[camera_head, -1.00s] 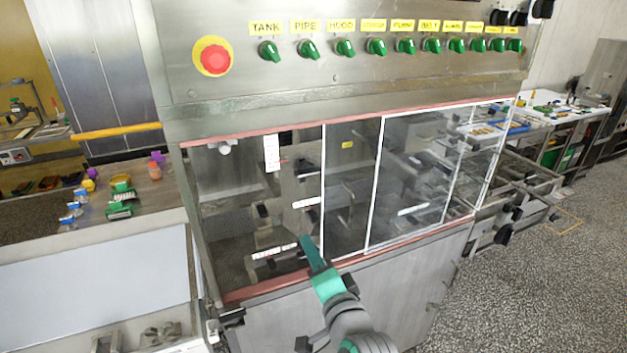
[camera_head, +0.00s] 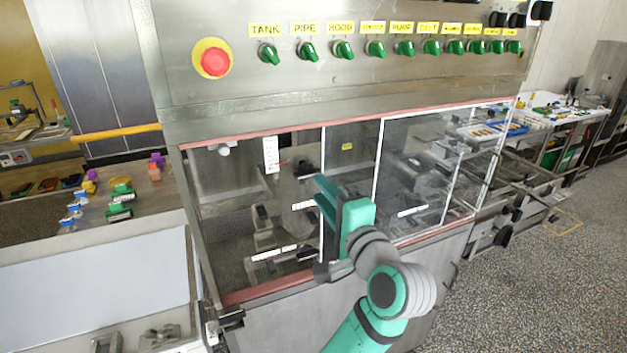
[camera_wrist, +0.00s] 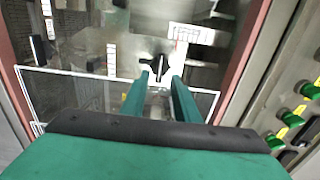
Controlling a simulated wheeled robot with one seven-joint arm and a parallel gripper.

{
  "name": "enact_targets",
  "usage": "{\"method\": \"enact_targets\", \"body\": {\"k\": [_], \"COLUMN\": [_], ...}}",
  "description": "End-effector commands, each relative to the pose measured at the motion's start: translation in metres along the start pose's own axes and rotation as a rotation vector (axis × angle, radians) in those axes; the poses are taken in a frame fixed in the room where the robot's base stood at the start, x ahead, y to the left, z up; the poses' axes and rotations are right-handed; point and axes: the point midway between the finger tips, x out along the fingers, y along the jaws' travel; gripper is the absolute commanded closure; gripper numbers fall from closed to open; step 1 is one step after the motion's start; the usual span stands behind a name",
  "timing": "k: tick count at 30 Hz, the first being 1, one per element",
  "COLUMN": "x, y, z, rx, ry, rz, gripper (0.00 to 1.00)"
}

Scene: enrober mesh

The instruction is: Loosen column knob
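A small dark knob with spread lobes (camera_wrist: 155,62) shows in the wrist view just beyond my fingertips, inside the machine; it looks like the column knob. I cannot pick it out surely in the head view, where my gripper may hide it. My gripper (camera_wrist: 161,76) has two green fingers set apart, with a narrow gap and nothing clearly held between them. The knob appears ahead of the fingertips; I cannot tell whether they touch it. In the head view my gripper (camera_head: 320,182) is at the enrober's front, near a white panel edge.
The enrober's clear panels (camera_head: 420,170) have white frames and stand close to my arm. Above is a control panel with green switches (camera_head: 343,49) and a red stop button (camera_head: 214,60). A side table (camera_head: 150,205) with small coloured items is at left. Open speckled floor (camera_head: 530,290) lies at right.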

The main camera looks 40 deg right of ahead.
Motion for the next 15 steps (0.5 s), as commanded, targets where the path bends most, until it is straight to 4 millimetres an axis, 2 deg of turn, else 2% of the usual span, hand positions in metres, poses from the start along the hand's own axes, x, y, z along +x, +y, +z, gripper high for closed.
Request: {"method": "enact_targets", "body": {"k": [1, 6, 10, 15], "x": [0.011, 0.037, 0.05, 0.058], "y": [0.0, 0.001, 0.0, 0.001], "z": [0.001, 0.001, 0.001, 0.001], "rx": [0.001, 0.001, -0.001, -0.002], "ry": [-0.003, -0.002, -0.002, 0.0], "rz": [0.002, 0.002, 0.001, 0.001], "gripper": [0.72, 0.72, 0.72, 0.72]}}
